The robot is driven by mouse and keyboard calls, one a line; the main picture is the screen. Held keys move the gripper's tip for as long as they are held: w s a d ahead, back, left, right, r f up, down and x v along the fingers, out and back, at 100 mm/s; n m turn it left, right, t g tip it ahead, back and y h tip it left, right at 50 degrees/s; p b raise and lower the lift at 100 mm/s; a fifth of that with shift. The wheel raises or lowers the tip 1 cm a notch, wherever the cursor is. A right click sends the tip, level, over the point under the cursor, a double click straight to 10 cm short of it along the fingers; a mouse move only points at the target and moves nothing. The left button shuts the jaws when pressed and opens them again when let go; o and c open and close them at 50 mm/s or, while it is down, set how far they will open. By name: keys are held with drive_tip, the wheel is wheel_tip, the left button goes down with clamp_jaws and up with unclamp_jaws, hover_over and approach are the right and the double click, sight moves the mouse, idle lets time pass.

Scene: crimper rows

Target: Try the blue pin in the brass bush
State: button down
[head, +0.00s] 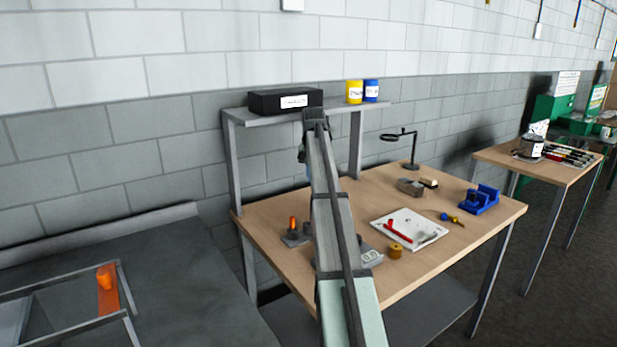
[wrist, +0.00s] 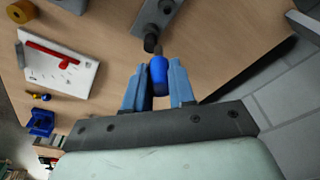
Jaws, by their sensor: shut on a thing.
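My gripper (wrist: 160,83) is shut on the blue pin (wrist: 158,72), between its two blue fingers. The pin's blue end sticks out past the fingertips, and a dark part (wrist: 151,44) shows just beyond it. I cannot tell whether that part belongs to the pin or to the grey block behind it. In the head view my arm hides most of the gripper and the pin. The brass bush (head: 395,251) is a short yellow-brown ring on the table's near edge, right of my arm. It also shows at the wrist view's top left (wrist: 22,12), apart from my gripper.
A grey block with an orange pin (head: 293,225) stands left of my arm. A white tray (head: 425,228) holds a red tool. A blue fixture (head: 479,198) and a magnifier stand (head: 412,150) are farther right. A shelf (head: 340,114) carries a black box.

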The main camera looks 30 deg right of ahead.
drive_tip(key=s+d+f+m, duration=0.2)
drive_tip(key=s+d, duration=0.7)
drive_tip(key=s, duration=0.2)
drive_tip(key=s+d+f+m, duration=0.1)
drive_tip(key=s+d+f, duration=0.2)
drive_tip(key=s+d, duration=0.6)
drive_tip(key=s+a+f+n, duration=0.2)
drive_tip(key=s+a+n, duration=0.1)
drive_tip(key=s, duration=0.2)
drive_tip(key=shift+s+a+f, duration=0.15)
drive_tip(key=shift+s+a, duration=0.1)
drive_tip(key=shift+s, duration=0.1)
drive_tip(key=shift+f, duration=0.15)
drive_tip(key=shift+f, duration=1.55)
drive_tip(key=shift+f, duration=0.9)
drive_tip(key=shift+a, duration=0.1)
